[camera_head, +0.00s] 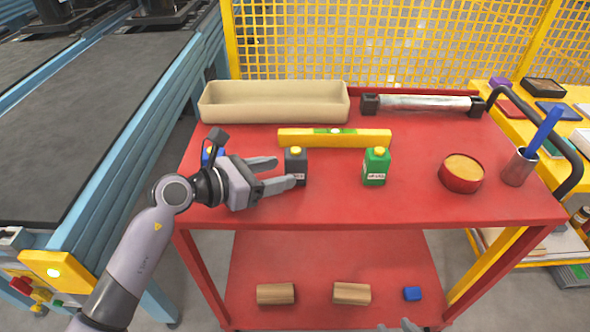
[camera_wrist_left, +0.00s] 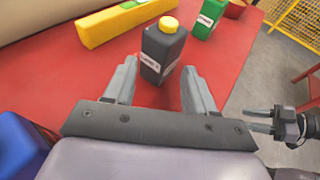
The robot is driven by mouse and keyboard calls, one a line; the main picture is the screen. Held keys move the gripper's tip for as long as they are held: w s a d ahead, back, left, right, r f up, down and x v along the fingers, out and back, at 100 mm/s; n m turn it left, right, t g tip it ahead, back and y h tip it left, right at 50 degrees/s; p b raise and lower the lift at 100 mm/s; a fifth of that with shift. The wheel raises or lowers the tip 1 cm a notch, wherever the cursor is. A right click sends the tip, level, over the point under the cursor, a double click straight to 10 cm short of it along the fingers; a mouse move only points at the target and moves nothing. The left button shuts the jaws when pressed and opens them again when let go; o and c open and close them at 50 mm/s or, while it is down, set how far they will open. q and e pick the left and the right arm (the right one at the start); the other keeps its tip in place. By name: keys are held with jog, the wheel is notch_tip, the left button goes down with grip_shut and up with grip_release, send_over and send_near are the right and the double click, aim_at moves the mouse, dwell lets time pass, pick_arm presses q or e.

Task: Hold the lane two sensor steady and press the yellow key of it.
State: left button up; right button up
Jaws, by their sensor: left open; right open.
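The black sensor (camera_head: 297,168) stands upright on the red cart top, with a yellow key (camera_head: 295,150) on top and a white label too small to read surely. In the left wrist view the black sensor (camera_wrist_left: 155,52) stands just ahead of and partly between the fingertips. My left gripper (camera_head: 284,172) is open, its fingers on either side of the near part of the sensor; I cannot tell whether they touch it. A green sensor (camera_head: 376,168) with a yellow key stands to the right. My right gripper (camera_wrist_left: 260,121) is open and empty, away from the sensors.
A blue item (camera_head: 207,155) stands partly hidden behind my left gripper. A yellow level (camera_head: 335,138) lies behind the sensors, with a beige tray (camera_head: 275,116) further back. The cart's front middle is clear.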

aim_at(291, 170)
pick_arm(q)
jog(key=shift+b+x, duration=0.5)
jog(key=shift+x, duration=1.65)
jog(key=shift+c, duration=0.3)
jog(key=c, duration=0.6)
